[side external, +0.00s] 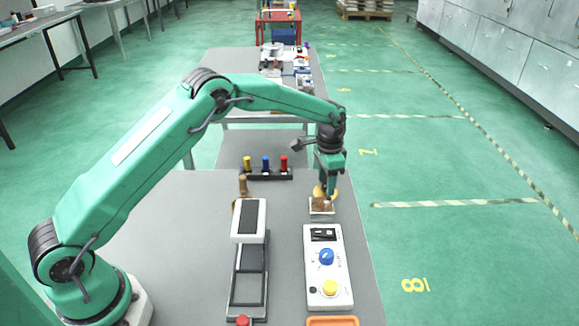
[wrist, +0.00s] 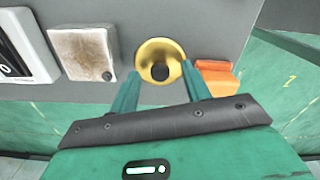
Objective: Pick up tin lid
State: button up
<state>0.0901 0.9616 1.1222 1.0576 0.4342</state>
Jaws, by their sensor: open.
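The tin lid, a round gold disc with a dark knob at its centre, lies on the grey table in the wrist view (wrist: 149,50). In the side external view a small part of it (side external: 318,192) shows behind the square block, partly hidden by my gripper (side external: 327,187). My gripper is open and points down at the lid. In the wrist view its two green fingers (wrist: 160,72) stand on either side of the lid's near edge, with nothing held between them.
A square block with a brown, stained top (wrist: 82,54) sits close left of the lid in the wrist view. Orange pieces (wrist: 218,78) lie close right, near the table edge. A white control box (side external: 328,270) and a rack of coloured handles (side external: 266,173) stand nearby.

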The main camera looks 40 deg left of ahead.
jog(key=shift+f, duration=0.15)
dwell(0.3)
grip_shut()
jog(key=shift+r, duration=0.7)
notch_tip(320, 180, up, 3)
jog(key=shift+s+d+r, duration=0.1)
jog(key=shift+d, duration=0.05)
jog(key=s+d+r, duration=0.6)
jog(key=d, duration=0.3)
jog(key=shift+s+r, duration=0.25)
jog(key=shift+s, duration=0.1)
